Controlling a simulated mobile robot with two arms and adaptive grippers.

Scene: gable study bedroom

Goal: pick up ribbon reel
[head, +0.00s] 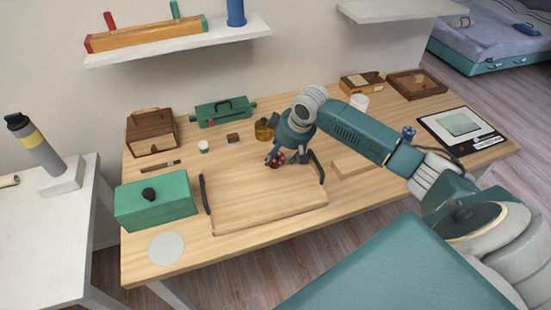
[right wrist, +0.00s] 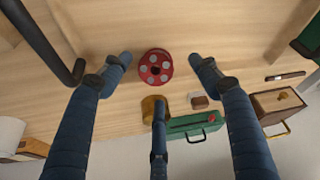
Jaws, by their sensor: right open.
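The ribbon reel (head: 277,160) is small and red, at the back edge of the wooden tray (head: 255,207). In the right wrist view the reel (right wrist: 155,64) shows a round red face with pale spots. I cannot tell whether it rests on the tray or the table just behind. My right gripper (head: 293,160) is open over it. In the right wrist view its fingertips (right wrist: 160,60) stand apart on either side of the reel, with visible gaps, holding nothing. My left gripper is not in view.
An amber jar (head: 264,130), small brown block (head: 233,138) and green case (head: 222,113) stand behind the reel. A green box (head: 155,205) stands left of the tray. A white cup (head: 359,101) and flat wooden board (head: 362,164) are to the right. A shelf (head: 180,45) hangs above.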

